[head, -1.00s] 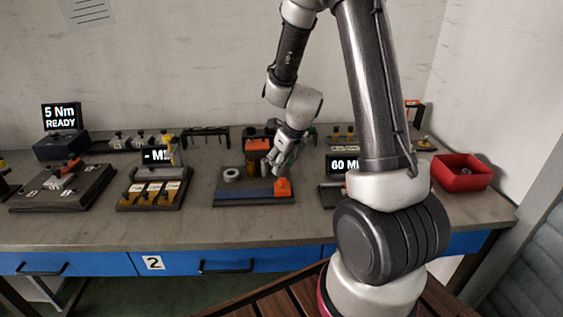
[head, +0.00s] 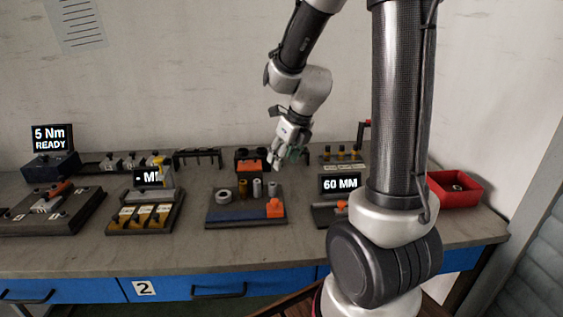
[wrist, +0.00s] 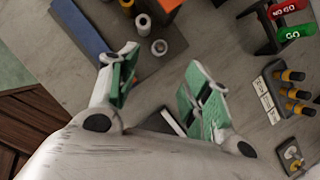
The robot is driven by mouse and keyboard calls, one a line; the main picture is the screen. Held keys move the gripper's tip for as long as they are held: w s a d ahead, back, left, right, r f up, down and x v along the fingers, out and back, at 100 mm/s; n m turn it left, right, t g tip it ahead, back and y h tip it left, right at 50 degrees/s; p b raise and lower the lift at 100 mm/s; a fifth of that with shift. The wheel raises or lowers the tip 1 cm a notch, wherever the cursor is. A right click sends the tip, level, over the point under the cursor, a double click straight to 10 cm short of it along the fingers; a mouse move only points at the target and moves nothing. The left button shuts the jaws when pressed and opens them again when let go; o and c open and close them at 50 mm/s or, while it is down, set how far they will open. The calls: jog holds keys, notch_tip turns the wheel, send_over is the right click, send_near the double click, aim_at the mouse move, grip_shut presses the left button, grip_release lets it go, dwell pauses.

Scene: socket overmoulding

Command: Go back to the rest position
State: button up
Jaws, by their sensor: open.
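My gripper (head: 277,160) is raised above the back of the bench, over the middle tray in the head view. In the wrist view my gripper (wrist: 160,85) shows its two green-padded fingers spread wide, with nothing between them. Below it, the dark tray (head: 240,217) holds a grey ring (head: 224,196), several small upright cylinders (head: 257,188) and an orange block (head: 275,208). The gripper is apart from all of these. In the wrist view a white hollow cylinder (wrist: 142,24) and a smaller ringed one (wrist: 159,47) stand beyond the fingertips.
The grey bench (head: 190,256) carries a 60 MM display (head: 340,184), a red bin (head: 455,191) at right, a tray with yellow parts (head: 143,217) and a torque display (head: 50,139) at left. In the wrist view, red and green gauges (wrist: 292,33) stand at right.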

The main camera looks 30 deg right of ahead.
dwell(0.4)
jog(key=s+r+n, duration=0.6)
jog(key=s+n, duration=0.5)
jog(key=n, duration=0.5)
jog(key=s+r+n+h, duration=0.1)
jog(key=s+r+n, duration=0.5)
jog(key=s+n, duration=0.5)
jog(key=shift+s+n, duration=0.15)
jog(key=shift+n, duration=2.85)
